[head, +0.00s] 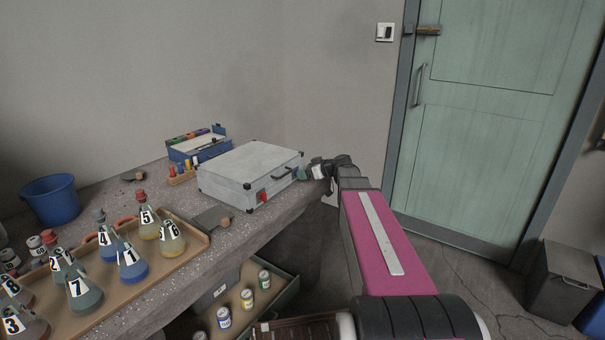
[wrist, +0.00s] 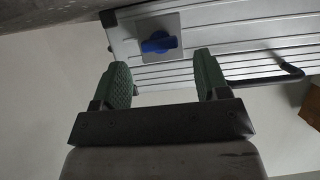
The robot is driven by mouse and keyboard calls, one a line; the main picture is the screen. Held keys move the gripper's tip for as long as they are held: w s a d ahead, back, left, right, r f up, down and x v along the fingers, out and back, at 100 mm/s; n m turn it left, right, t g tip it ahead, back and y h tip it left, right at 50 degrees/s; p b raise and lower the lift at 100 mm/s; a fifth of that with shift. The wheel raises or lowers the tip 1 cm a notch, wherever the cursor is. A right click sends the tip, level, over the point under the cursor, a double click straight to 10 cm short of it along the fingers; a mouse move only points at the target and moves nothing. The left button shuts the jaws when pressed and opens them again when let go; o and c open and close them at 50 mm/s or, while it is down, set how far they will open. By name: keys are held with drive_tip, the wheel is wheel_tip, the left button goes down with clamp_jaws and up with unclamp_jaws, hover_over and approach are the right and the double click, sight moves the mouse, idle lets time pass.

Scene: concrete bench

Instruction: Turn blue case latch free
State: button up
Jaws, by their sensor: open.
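The silver case (head: 245,165) lies closed on the concrete bench, its front with a dark handle facing the bench edge. In the wrist view the ribbed case front (wrist: 225,40) carries the blue latch (wrist: 158,43) on a square plate. The latch's knob lies roughly sideways. My gripper (wrist: 164,66) is open and empty, its two green fingers either side of the latch's line and apart from the knob. In the head view my gripper (head: 308,174) is at the right end of the case front; the blue latch cannot be made out there.
A red latch (head: 262,196) is at the case front's other end, and the handle (wrist: 268,76) lies between. A tray (head: 190,252) of numbered flasks, a blue bucket (head: 51,199) and a blue box (head: 198,147) share the bench. An open drawer (head: 285,283) juts out below.

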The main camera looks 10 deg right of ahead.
drive_tip(key=shift+x, duration=1.15)
drive_tip(key=shift+a, duration=0.1)
drive_tip(key=c, duration=0.9)
drive_tip(key=m, duration=0.1)
drive_tip(key=m+g+y, duration=0.1)
drive_tip(key=m+y, duration=0.1)
drive_tip(key=shift+w+d+f+m+g, duration=0.1)
drive_tip(key=shift+w+d+m+g, duration=0.2)
drive_tip(key=shift+m+g, duration=0.1)
drive_tip(key=m+y, duration=0.2)
drive_tip(key=m, duration=0.1)
drive_tip(key=m+g, duration=0.1)
drive_tip(key=shift+w+d+f+m+y, duration=0.1)
drive_tip(key=shift+d+f+m+y, duration=0.05)
drive_tip(key=shift+f+m+y, duration=0.2)
